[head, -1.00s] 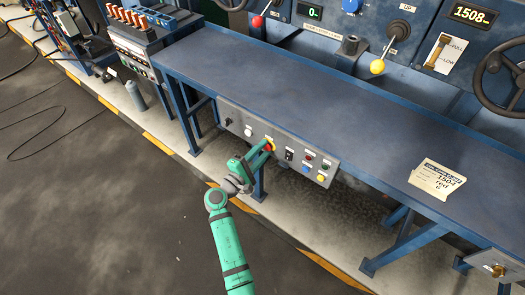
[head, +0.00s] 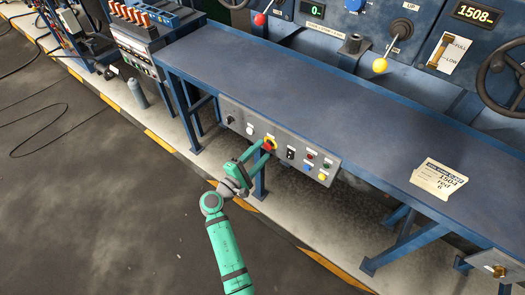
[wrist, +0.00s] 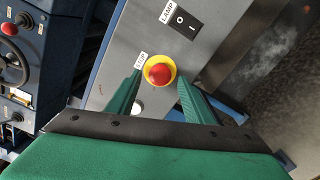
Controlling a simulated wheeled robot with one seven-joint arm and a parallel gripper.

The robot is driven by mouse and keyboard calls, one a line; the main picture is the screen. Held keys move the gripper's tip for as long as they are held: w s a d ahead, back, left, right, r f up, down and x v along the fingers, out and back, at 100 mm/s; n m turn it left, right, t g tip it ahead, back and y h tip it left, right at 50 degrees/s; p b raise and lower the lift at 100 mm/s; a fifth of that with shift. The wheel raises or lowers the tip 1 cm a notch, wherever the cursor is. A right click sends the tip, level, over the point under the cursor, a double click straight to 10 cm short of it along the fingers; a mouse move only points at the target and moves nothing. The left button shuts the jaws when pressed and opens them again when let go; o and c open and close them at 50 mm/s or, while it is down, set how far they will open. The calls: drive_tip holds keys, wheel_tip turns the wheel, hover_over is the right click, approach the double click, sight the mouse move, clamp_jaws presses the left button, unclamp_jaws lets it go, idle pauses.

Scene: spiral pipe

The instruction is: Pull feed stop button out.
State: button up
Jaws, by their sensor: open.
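The stop button is a red mushroom head on a yellow ring on the grey control panel's front; it shows in the head view (head: 270,143) and the wrist view (wrist: 160,74). In the head view my gripper (head: 261,147) reaches the panel from the lower left and partly covers the button.
The grey panel (head: 235,108) hangs under the blue bench's front edge. Other coloured buttons are to the right. A bench leg (head: 260,183) stands below.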

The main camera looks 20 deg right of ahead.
drive_tip(key=v, duration=0.9)
drive_tip(key=shift+s, duration=0.1)
drive_tip(key=s+a+f+t+y, duration=0.1)
drive_tip(key=s+a+f+y, duration=0.3)
drive_tip(key=s+f, duration=0.5)
drive_tip(key=s+a+f+t+y, duration=0.1)
drive_tip(key=s+a+f+y, duration=0.1)
drive_tip(key=s+f+y, duration=0.65)
drive_tip(key=s+a+r+m+t+y, duration=0.1)
drive_tip(key=s+a+r+m, duration=0.2)
drive_tip(key=s, duration=0.4)
drive_tip(key=s+a+r+m+y, duration=0.1)
drive_tip(key=s+r+m, duration=0.1)
drive_tip(key=s+r, duration=0.35)
drive_tip(key=s+r+m+t, duration=0.2)
drive_tip(key=s+r+m, duration=0.4)
drive_tip(key=r, duration=0.6)
drive_tip(key=shift+a+v, duration=0.2)
drive_tip(key=shift+v, duration=0.8)
drive_tip(key=shift+r+y, duration=0.1)
drive_tip(key=shift+y, duration=0.15)
